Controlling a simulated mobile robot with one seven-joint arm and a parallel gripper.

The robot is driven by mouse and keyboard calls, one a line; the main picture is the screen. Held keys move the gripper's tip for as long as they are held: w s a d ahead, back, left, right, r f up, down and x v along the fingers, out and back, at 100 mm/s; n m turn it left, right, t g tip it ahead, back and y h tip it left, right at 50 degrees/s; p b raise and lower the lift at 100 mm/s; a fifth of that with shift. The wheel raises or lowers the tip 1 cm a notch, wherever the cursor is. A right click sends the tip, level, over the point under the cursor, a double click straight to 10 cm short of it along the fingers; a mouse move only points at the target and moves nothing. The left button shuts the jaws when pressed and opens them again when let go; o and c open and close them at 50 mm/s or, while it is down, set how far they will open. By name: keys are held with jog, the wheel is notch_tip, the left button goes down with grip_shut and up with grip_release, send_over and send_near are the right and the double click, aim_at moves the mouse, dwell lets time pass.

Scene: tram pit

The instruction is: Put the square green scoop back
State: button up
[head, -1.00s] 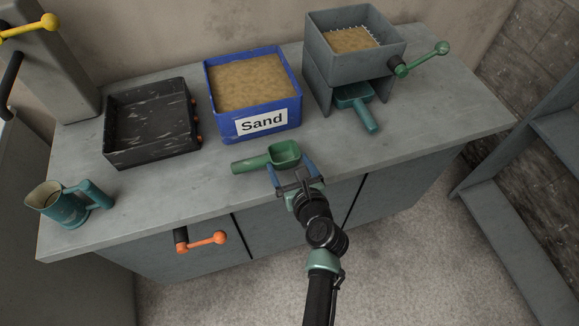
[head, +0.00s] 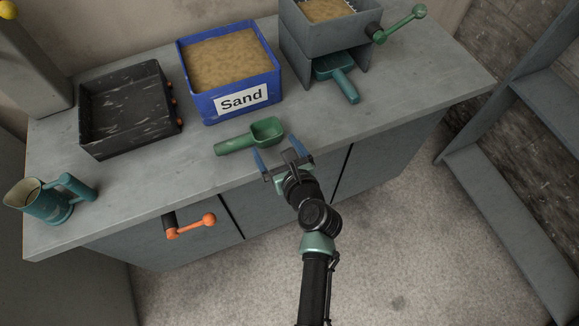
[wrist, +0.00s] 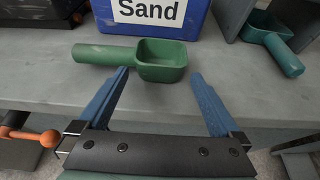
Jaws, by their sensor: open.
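The square green scoop (head: 263,131) lies on the grey counter in front of the blue sand box, its handle pointing left. It also shows in the wrist view (wrist: 161,62), just beyond my fingertips. My gripper (head: 278,158) is open and empty at the counter's front edge, its blue fingers spread towards the scoop without visibly holding it. In the wrist view the fingers (wrist: 160,75) point at the scoop's cup, with the left fingertip close below where the handle meets the cup. A teal scoop (head: 335,76) rests under the grey hopper at the back right.
The blue sand box (head: 207,108) stands behind the scoop. A black tray (head: 100,153) is to its left and a teal jug (head: 46,204) at the front left. The hopper (head: 322,42) has a green crank. An orange handle (head: 190,227) sticks out from the cabinet front. The counter right of the scoop is clear.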

jog(key=v, duration=1.1)
jog(key=w+r+n+t+h, duration=0.1)
jog(key=w+r+n+t, duration=0.3)
jog(key=r+n, duration=0.95)
jog(key=w+r+n+t+h, duration=0.1)
jog(key=w+r+n+t, duration=0.35)
jog(key=r, duration=1.55)
jog(key=s+a+r+n+t, duration=0.1)
jog(key=s+r+n, duration=0.3)
jog(key=r, duration=0.5)
jog(key=s+a+r+n+t+h, duration=0.1)
jog(key=s+r+n+t, duration=0.2)
jog(key=r, duration=0.5)
jog(key=s+a+r+n+t+h, duration=0.1)
jog(key=s+a+r+n+t, duration=0.1)
jog(key=s+r+n, duration=0.3)
notch_tip(320, 180, up, 5)
jog(key=shift+f+n, duration=0.2)
jog(key=shift+n, duration=1)
